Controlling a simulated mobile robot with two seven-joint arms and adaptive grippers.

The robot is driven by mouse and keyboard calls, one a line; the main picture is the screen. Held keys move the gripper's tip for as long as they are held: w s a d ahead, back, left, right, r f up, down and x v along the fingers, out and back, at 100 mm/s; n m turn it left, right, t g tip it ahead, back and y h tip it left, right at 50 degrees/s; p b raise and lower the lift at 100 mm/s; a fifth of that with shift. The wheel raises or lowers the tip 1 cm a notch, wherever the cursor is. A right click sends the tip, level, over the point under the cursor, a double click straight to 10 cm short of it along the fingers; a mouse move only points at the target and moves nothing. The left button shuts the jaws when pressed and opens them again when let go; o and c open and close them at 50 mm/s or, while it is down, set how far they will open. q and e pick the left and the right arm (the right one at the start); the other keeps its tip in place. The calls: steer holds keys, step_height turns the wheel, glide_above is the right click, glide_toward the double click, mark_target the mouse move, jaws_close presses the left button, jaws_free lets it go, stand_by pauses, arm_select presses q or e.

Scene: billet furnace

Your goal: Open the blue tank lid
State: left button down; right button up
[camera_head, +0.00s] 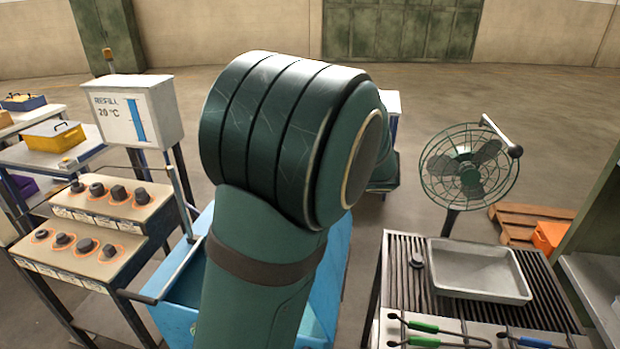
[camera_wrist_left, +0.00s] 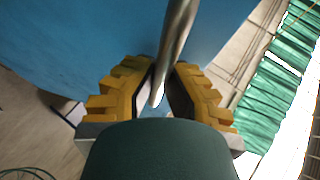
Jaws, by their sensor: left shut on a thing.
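The blue tank (camera_head: 178,322) stands in the middle of the head view, largely hidden behind my green arm. A thin metal bar (camera_head: 165,275) runs along its left side; I cannot tell whether it belongs to the lid. In the left wrist view, my left gripper (camera_wrist_left: 163,88) has its yellow fingers on either side of a round metal bar (camera_wrist_left: 178,40) and is shut on it. A broad blue surface (camera_wrist_left: 90,40) lies behind the bar. The left gripper is hidden in the head view. How far the lid is open cannot be told. My right gripper is not in view.
A bench with dark knobs (camera_head: 90,262) and a white REFILL gauge box (camera_head: 135,110) stand left of the tank. At right are a slatted table with a grey tray (camera_head: 480,270), green- and blue-handled tongs, and a fan (camera_head: 468,165). Open floor lies behind.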

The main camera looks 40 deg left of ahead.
arm_select(q)
steer(key=c, duration=1)
jaws_free()
steer(key=v, duration=1.2)
steer(key=shift+r, duration=0.1)
